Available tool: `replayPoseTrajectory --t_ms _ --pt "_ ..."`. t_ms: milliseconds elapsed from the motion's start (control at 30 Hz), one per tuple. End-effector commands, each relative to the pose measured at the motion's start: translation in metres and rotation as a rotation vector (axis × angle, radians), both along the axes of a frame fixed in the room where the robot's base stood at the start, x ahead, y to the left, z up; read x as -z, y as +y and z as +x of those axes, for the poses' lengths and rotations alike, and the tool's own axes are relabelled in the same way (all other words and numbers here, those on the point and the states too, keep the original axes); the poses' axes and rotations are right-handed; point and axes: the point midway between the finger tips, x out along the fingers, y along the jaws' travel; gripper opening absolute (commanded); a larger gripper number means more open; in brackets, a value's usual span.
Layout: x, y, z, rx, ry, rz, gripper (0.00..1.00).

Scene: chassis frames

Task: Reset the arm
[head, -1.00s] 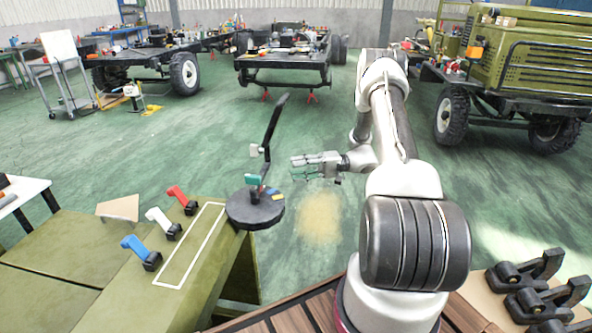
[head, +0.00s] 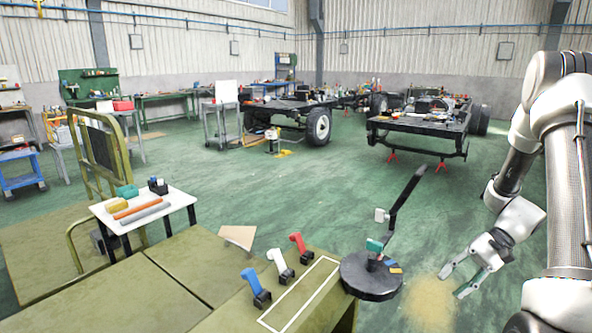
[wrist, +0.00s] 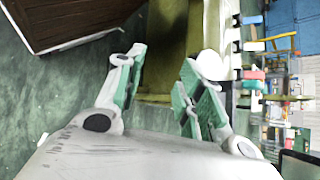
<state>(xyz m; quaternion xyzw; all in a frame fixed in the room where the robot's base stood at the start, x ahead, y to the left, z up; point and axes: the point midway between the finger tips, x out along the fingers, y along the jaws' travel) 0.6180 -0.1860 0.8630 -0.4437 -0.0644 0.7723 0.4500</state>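My arm stands at the right edge of the head view, folded downward. My gripper (head: 468,283) hangs at its end, right of the round black stand (head: 372,277) and apart from it. Its two fingers are spread with nothing between them. In the wrist view my gripper (wrist: 158,90) also shows with its green-padded fingers apart and empty.
An olive bench (head: 215,315) carries blue (head: 256,288), white (head: 280,266) and red (head: 301,247) handles beside the stand. A small white table (head: 143,213) holds several parts. A vehicle chassis (head: 418,124) stands behind. Green floor between is open.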

Motion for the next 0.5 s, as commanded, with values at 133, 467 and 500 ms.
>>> replayPoseTrajectory --t_ms 133,467,500 --pt "-0.053 -0.003 -0.033 -0.092 -0.017 -0.219 0.38" --pt "-0.150 -0.006 -0.095 -0.256 -0.231 -0.622 0.38" --pt "-0.160 -0.004 -0.102 -0.277 -0.269 -0.659 0.38"
